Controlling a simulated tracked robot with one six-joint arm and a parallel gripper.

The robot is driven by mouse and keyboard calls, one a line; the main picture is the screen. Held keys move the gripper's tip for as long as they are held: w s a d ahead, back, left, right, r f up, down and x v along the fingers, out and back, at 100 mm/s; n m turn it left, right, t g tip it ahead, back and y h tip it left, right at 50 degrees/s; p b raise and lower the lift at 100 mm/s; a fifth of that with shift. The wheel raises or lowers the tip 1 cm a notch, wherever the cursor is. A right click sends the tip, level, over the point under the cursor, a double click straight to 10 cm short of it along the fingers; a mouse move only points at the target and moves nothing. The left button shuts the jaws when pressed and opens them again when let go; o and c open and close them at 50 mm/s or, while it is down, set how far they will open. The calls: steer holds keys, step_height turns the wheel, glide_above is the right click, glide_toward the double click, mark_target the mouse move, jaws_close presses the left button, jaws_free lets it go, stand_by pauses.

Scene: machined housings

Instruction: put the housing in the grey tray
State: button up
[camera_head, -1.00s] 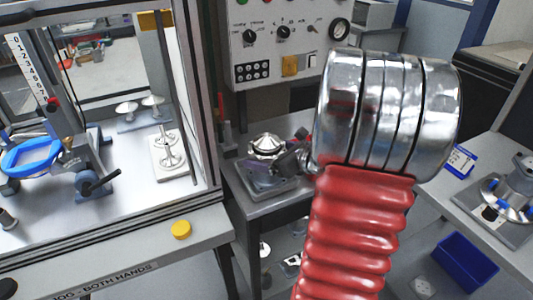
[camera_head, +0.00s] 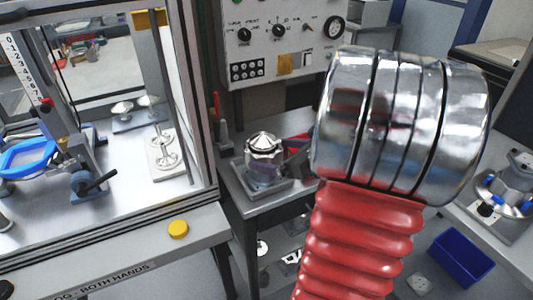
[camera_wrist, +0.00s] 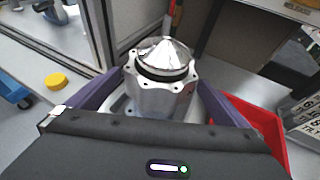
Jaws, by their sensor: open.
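The housing (camera_head: 264,153) is a shiny metal part with a cone-shaped top and a bolted flange. It stands upright in the shallow grey tray (camera_head: 283,196) on the grey bench beside the press. In the wrist view the housing (camera_wrist: 160,95) is in the middle, with a pale tray rim (camera_wrist: 118,106) showing beside it. My gripper (camera_wrist: 160,76) is open, its two purple fingers spread on either side of the housing with gaps visible. The lower part of the housing is hidden behind the dark gripper body.
A red bin (camera_wrist: 262,120) is right of the tray. A glazed press cell with a yellow button (camera_head: 178,229) stands left. A control panel (camera_head: 280,40) is behind. A blue bin (camera_head: 461,257) is low at right, below a side table holding another metal part (camera_head: 510,185).

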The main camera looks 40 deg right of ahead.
steer(key=shift+v, duration=3.55)
